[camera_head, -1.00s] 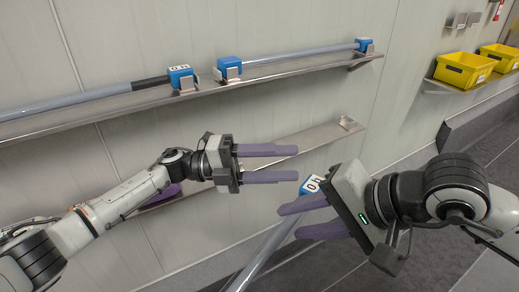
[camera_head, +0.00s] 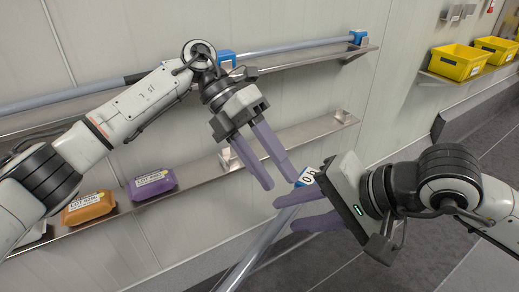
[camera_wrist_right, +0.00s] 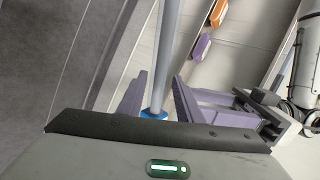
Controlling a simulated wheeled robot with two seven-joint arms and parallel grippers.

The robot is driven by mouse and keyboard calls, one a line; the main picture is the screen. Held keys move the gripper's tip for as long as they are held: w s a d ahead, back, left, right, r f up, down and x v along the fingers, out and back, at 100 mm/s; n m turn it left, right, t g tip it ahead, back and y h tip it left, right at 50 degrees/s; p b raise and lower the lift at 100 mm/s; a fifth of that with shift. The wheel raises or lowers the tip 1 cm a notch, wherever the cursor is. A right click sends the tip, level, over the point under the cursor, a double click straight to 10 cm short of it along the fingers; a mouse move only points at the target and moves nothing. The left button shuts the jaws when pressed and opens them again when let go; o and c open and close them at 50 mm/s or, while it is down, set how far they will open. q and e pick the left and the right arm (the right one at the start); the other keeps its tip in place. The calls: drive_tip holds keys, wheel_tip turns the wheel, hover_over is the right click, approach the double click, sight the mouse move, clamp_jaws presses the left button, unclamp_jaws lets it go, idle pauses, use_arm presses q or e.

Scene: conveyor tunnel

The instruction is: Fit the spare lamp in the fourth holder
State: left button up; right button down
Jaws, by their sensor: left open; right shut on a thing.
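The spare lamp is a long grey tube (camera_head: 262,245) with a blue end cap marked 05 (camera_head: 305,178). My right gripper (camera_head: 286,214) is shut on it near the cap, and the tube slants down to the lower left. In the right wrist view the tube (camera_wrist_right: 169,45) runs upward from the blue cap (camera_wrist_right: 154,113) between my fingers. My left gripper (camera_head: 280,184) is open and empty, fingers pointing down right, close to the cap. The lower shelf (camera_head: 280,143) has a metal clip (camera_head: 343,117) at its right end and another (camera_head: 228,160) further left, both empty.
An upper shelf (camera_head: 300,57) carries lamps with blue caps, one (camera_head: 360,38) at its right end. A purple pack (camera_head: 152,185) and an orange pack (camera_head: 88,208) sit on the lower shelf's left. Yellow bins (camera_head: 458,65) stand at the right.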

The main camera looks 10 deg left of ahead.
use_arm(q)
drive_tip(key=x, duration=0.6)
drive_tip(key=shift+f, duration=0.1)
use_arm(e)
drive_tip(key=shift+r, duration=0.1)
use_arm(q)
drive_tip(key=shift+d, duration=0.1)
drive_tip(key=c, duration=1)
clamp_jaws()
use_arm(e)
drive_tip(key=c, duration=1.2)
unclamp_jaws()
drive_tip(key=shift+d, duration=0.1)
drive_tip(key=shift+s+d+r, duration=0.1)
drive_tip(key=shift+d+r, duration=0.1)
drive_tip(key=shift+r, duration=0.05)
drive_tip(key=v, duration=1.1)
drive_tip(key=shift+s, duration=0.1)
